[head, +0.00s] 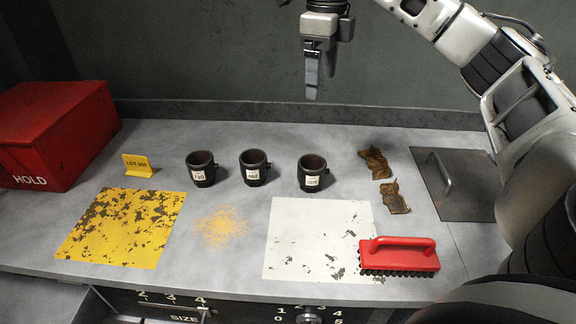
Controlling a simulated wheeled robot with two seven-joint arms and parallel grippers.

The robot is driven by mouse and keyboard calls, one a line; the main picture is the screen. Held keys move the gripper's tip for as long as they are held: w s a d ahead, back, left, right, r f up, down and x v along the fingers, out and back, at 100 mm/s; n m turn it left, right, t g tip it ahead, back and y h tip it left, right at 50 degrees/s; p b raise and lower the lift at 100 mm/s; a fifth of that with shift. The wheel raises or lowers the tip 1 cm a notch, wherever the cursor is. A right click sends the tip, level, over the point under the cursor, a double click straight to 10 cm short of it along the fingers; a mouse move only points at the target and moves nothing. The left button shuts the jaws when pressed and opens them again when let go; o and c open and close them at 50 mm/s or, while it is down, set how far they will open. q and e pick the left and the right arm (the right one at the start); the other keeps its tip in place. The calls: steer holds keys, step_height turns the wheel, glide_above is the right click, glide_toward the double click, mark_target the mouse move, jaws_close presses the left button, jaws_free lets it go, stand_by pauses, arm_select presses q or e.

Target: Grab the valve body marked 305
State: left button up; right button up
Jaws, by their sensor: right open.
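Three dark cup-shaped valve bodies with white labels stand upright in a row on the grey bench. The right one (312,170) has a label that seems to read 305, though the print is small. The middle valve body (254,166) and the left valve body (201,167) carry other numbers that are hard to read. A yellow sign (138,165) beside the row seems to read LOT 305. My right gripper (312,92) is open and empty, pointing down, well above and behind the right valve body. My left gripper is not in view.
A red HOLD box (55,135) stands at the left. A worn yellow mat (122,228), a white mat (310,230) and a red brush (400,254) lie in front. Crumpled brown pieces (375,162) and a dark handled plate (462,190) lie at the right.

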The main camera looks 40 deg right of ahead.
step_height(320, 180, down, 3)
steer(key=b, duration=0.8)
glide_above(312, 168)
steer(key=s+a, duration=0.2)
step_height(312, 168, down, 15)
steer(key=shift+s+d+r, duration=0.1)
steer(key=shift+r, duration=0.05)
steer(key=shift+f, duration=2.7)
steer(key=c, duration=1.2)
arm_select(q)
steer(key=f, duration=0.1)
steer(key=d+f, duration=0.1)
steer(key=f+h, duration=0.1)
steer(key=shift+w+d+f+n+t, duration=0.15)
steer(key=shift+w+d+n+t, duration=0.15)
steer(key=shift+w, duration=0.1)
arm_select(e)
steer(key=shift+c, duration=0.7)
steer(key=shift+r, duration=0.15)
